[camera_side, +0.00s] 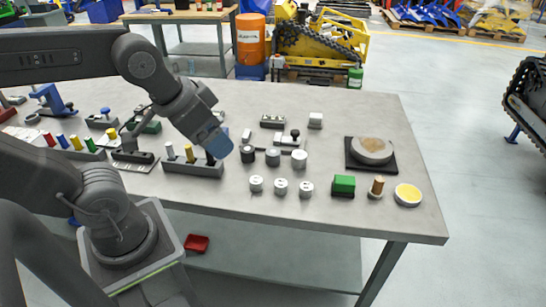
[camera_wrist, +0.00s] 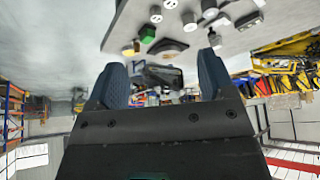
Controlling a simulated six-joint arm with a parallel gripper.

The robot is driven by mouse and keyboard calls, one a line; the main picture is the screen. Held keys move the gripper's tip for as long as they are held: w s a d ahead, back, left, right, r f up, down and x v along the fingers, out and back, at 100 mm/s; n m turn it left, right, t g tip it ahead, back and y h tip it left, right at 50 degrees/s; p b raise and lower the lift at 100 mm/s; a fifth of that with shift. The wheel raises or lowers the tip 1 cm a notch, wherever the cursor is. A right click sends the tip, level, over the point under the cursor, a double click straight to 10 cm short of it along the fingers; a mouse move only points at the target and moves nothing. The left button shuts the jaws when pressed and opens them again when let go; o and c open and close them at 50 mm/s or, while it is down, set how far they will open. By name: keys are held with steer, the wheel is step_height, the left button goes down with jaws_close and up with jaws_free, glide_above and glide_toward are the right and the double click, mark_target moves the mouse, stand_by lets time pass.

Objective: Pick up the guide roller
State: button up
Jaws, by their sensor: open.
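Several short cylinders stand on the grey table, and I cannot tell which is the guide roller. A front row holds three small white cylinders with dark centres: a left one (camera_side: 256,184), a middle one (camera_side: 281,187) and a right one (camera_side: 306,189). Behind them stand a dark cylinder (camera_side: 247,154), a grey one (camera_side: 273,157) and a pale one (camera_side: 299,160). My gripper (camera_side: 219,146) is in the air left of these cylinders. In the wrist view its two blue fingers (camera_wrist: 161,82) are wide apart with nothing held. Some cylinders show at the top there.
A green block (camera_side: 343,186), a wooden peg (camera_side: 376,187) and a yellow dish (camera_side: 407,195) stand to the right. A grey disc (camera_side: 372,150) sits on a black plate. A block with upright pegs (camera_side: 192,168) is beside my gripper.

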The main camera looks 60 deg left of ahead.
steer(key=w+a+m+g, duration=0.2)
steer(key=w+a+m, duration=0.1)
steer(key=w+m, duration=0.35)
steer(key=m+g, duration=0.4)
steer(key=m, duration=1)
glide_toward(273, 151)
steer(key=f, duration=0.5)
steer(key=shift+s, duration=0.35)
steer(key=shift+w+f, duration=0.15)
steer(key=shift+f, duration=3)
steer(key=shift+c, duration=0.4)
steer(key=c, duration=1)
